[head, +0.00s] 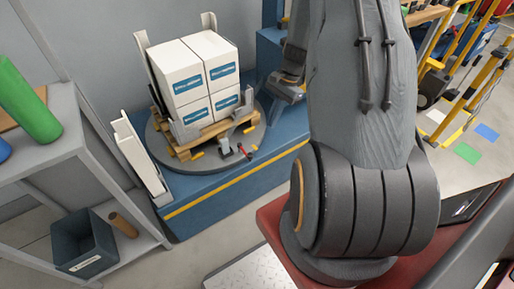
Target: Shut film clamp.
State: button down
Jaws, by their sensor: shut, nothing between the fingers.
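A small clamp with a red handle (244,151) sits at the front right of the round grey turntable (168,154), in front of the pallet. I take it to be the film clamp; it is too small to tell whether it is open or shut. My gripper (284,90) is to the right of the boxes, above and to the right of the clamp and apart from it. The gripper is shut and empty, partly hidden by my arm.
White boxes (184,72) stand stacked on a wooden pallet (186,148) on the turntable. The turntable's blue base (190,213) has a yellow stripe. A white panel (139,154) stands at its left. A grey shelf (60,135) with a dark bin (84,243) is at left.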

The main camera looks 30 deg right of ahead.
jog(key=shift+f, duration=0.2)
jog(key=s+a+f, duration=0.1)
jog(key=a+f, duration=0.6)
jog(key=f, duration=0.2)
jog(key=shift+a+f+p, duration=0.15)
jog(key=shift+f+p, duration=0.05)
jog(key=shift+p, duration=0.2)
